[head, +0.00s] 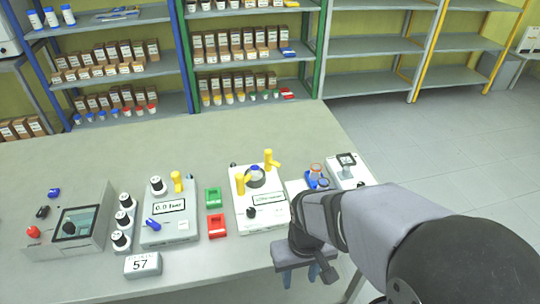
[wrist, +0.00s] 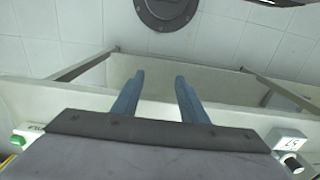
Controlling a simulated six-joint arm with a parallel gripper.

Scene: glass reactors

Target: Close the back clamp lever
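A white device (head: 264,213) stands on the bench, with a round glass part (head: 256,176) near its back. A yellow lever (head: 270,160) stands up at its back, and a second yellow lever (head: 242,184) sits at its front left. Whether either lever is open or closed is too small to tell. My gripper (head: 304,272) hangs at the bench's front edge, right of and in front of the device, apart from both levers. In the wrist view my gripper (wrist: 159,82) has its two blue fingers apart with nothing between them. The levers do not show there.
Shelves (head: 240,64) stand behind.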

